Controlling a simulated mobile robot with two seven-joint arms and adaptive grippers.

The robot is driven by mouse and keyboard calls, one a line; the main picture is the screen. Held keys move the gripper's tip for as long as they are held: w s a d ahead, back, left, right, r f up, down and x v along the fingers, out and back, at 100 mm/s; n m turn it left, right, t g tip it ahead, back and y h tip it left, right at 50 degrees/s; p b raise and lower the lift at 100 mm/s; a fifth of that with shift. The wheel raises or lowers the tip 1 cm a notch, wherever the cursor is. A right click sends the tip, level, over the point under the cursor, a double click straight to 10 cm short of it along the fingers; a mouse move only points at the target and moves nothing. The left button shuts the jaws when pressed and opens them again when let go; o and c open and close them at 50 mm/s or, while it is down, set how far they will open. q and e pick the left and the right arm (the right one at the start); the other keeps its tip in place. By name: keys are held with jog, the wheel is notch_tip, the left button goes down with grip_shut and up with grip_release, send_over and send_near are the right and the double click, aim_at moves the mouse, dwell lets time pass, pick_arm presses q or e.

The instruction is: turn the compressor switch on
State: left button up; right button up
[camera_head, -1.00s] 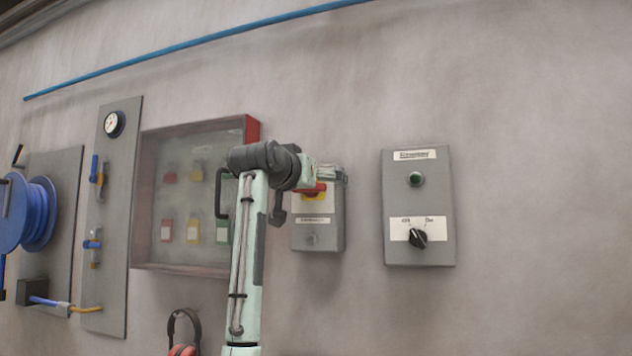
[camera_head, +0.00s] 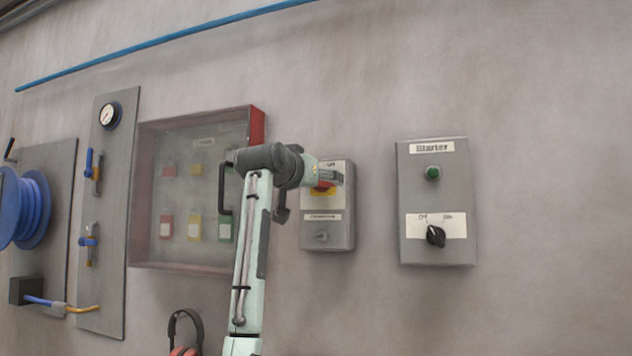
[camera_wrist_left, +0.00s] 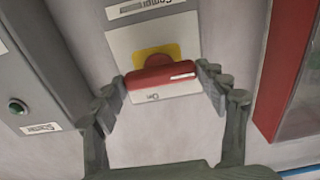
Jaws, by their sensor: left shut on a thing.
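The compressor switch is a red handle (camera_head: 324,187) on a yellow plate, on a grey box (camera_head: 345,232) on the wall. In the left wrist view the handle (camera_wrist_left: 160,77) lies crosswise over the yellow plate, and the box shows upside down. My left gripper (camera_head: 330,177) is at the switch and partly covers it in the head view. In the wrist view its two fingers (camera_wrist_left: 161,82) close on the two ends of the handle. My right gripper is not in view.
A grey starter box (camera_head: 436,195) with a green button and black knob hangs to the right. A clear-fronted cabinet with a red side (camera_head: 258,130) hangs close on the left. Further left are a gauge panel (camera_head: 107,200) and a blue hose reel (camera_head: 30,210).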

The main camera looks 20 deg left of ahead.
pick_arm(q)
jog(key=shift+c, duration=0.9)
jog(key=shift+m, duration=0.3)
jog(key=shift+d+m, duration=0.1)
jog(key=shift+m, duration=8.6)
jog(key=o, duration=1.2)
jog(key=shift+f, duration=0.1)
jog(key=shift+c, duration=0.2)
